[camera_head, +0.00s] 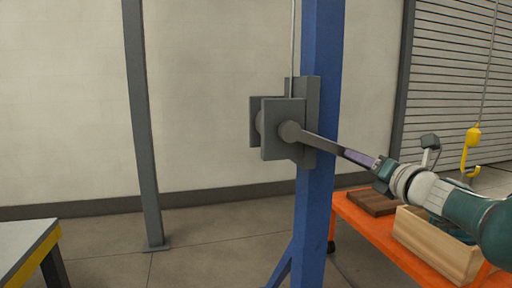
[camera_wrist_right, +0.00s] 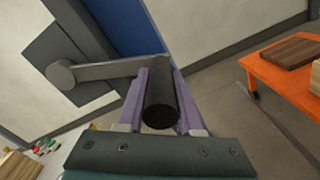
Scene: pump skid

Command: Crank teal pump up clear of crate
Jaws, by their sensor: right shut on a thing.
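A grey winch (camera_head: 283,128) is fixed to a blue post (camera_head: 318,215). Its grey crank arm (camera_head: 322,144) points right and slightly down in the head view. My right gripper (camera_head: 365,161) is shut on the crank's dark handle (camera_wrist_right: 161,104), with the purple fingers on either side of it in the wrist view. A yellow hook (camera_head: 472,150) hangs on a cable at the right. A wooden crate (camera_head: 430,244) stands below it. Something teal shows in the crate, mostly hidden behind my right arm, so I cannot tell whether it hangs on the hook. My left gripper is out of view.
The crate and a dark brown board (camera_head: 372,203) are on an orange table (camera_head: 358,222). A grey post (camera_head: 143,130) stands left of the winch. A grey table with a yellow edge (camera_head: 35,255) is at lower left. The floor between is clear.

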